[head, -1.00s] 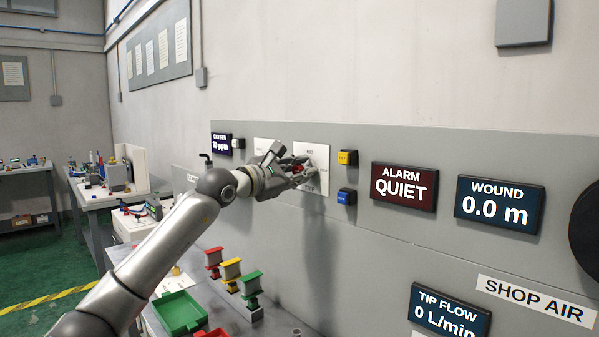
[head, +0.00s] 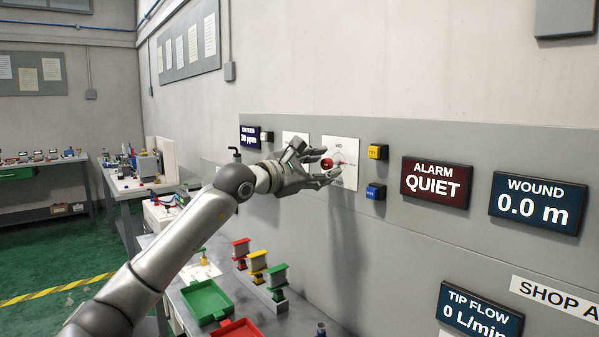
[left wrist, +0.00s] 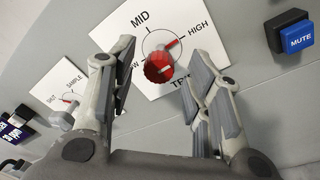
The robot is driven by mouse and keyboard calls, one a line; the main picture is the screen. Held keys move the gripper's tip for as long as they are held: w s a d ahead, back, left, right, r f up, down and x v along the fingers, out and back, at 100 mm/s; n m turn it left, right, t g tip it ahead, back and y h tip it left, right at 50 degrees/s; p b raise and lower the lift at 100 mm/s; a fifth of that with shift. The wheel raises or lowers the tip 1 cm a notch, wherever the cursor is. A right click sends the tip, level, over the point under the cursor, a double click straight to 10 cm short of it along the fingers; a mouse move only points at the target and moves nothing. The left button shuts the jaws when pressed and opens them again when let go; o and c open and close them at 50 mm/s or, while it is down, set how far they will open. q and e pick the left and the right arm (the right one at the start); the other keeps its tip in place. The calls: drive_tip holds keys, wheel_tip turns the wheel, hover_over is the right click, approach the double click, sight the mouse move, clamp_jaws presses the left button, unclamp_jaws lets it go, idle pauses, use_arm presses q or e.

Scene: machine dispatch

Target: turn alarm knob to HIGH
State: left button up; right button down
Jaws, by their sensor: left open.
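The red alarm knob (left wrist: 158,68) sits on a white dial card marked LOW, MID, HIGH and a partly covered fourth label. In the left wrist view a red pointer mark (left wrist: 173,43) on the dial points toward HIGH. The knob also shows in the head view (head: 327,163). My left gripper (head: 330,165) is open in front of the dial card, its fingers spread to either side of the knob in the picture. In the wrist view the gripper (left wrist: 163,65) has clear gaps between fingers and knob. The alarm display (head: 436,183) reads QUIET. My right gripper is out of view.
A blue MUTE button (left wrist: 295,38) and a yellow button (head: 377,152) are right of the dial card. A second dial card with a sample knob (left wrist: 62,118) is on its left. Below are a green tray (head: 208,302) and several coloured stands.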

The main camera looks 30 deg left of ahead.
use_arm(q)
drive_tip(key=v, duration=0.9)
drive_tip(key=shift+s, duration=0.3)
